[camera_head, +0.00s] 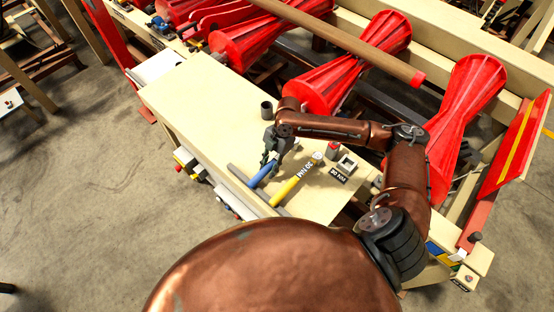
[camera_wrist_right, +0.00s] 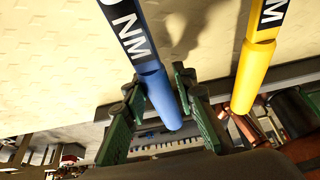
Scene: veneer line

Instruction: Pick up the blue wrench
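The blue wrench (camera_head: 263,174) lies on the light wooden table (camera_head: 196,108) near its front edge. In the right wrist view the blue wrench (camera_wrist_right: 153,85) has a dark label reading "NM", and its rounded handle end points towards my palm. My right gripper (camera_head: 270,160) is down at the wrench. In the wrist view the fingers of my right gripper (camera_wrist_right: 162,98) stand on both sides of the blue handle, with a visible gap on the right side. They look open around it. My left gripper is not in view.
A yellow wrench (camera_head: 292,187) lies just right of the blue one; it also shows in the wrist view (camera_wrist_right: 252,75). A dark cup (camera_head: 266,110) stands behind. A small block (camera_head: 347,163) and a label plate (camera_head: 338,175) lie to the right. Red rollers (camera_head: 325,85) stand beyond the table.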

